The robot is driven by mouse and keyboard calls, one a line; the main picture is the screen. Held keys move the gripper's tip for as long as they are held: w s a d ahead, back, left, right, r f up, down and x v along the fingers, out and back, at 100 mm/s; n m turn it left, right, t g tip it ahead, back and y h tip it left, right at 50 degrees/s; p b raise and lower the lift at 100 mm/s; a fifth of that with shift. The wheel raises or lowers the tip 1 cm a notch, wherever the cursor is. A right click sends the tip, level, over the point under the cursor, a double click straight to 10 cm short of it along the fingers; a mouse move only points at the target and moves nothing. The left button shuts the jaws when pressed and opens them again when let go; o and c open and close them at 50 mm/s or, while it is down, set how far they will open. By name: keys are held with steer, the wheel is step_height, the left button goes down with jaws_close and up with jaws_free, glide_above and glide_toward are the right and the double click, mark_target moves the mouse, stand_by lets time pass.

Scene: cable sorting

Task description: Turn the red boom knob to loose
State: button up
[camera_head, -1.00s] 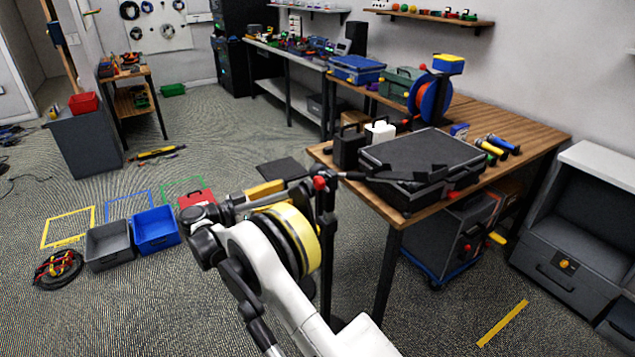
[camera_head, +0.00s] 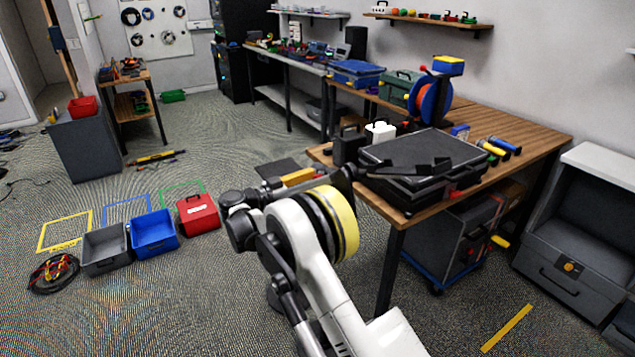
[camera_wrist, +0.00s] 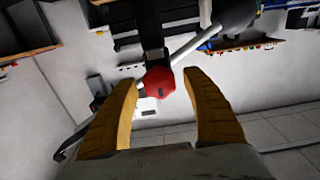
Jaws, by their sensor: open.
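The red boom knob (camera_wrist: 158,83) shows in the wrist view, on a dark vertical post (camera_wrist: 151,30) with a light rod crossing beside it. My gripper (camera_wrist: 160,80) is open, with one yellow finger on each side of the knob. A gap shows between the knob and each finger, and nothing is held. In the head view, my arm hides the knob and most of its stand. A yellow part of my gripper (camera_head: 300,177) shows there just left of the wooden table's near corner.
A black case (camera_head: 425,155) lies on the wooden table (camera_head: 535,142), close to my arm. Grey (camera_head: 104,250), blue (camera_head: 154,233) and red (camera_head: 199,214) containers stand on the floor at left. Open floor lies in front.

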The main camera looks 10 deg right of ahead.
steer(key=c, duration=1.1)
steer(key=shift+n, duration=0.3)
steer(key=shift+c, duration=0.2)
steer(key=n, duration=0.3)
steer(key=shift+w+n+p, duration=0.1)
steer(key=shift+n+p, duration=0.2)
steer(key=shift+p, duration=0.05)
steer(key=n, duration=0.4)
steer(key=shift+n, duration=0.3)
steer(key=n, duration=0.4)
steer(key=shift+w+a+p, duration=0.1)
steer(key=shift+p, duration=0.3)
steer(key=n, duration=0.5)
steer(key=shift+f, duration=0.15)
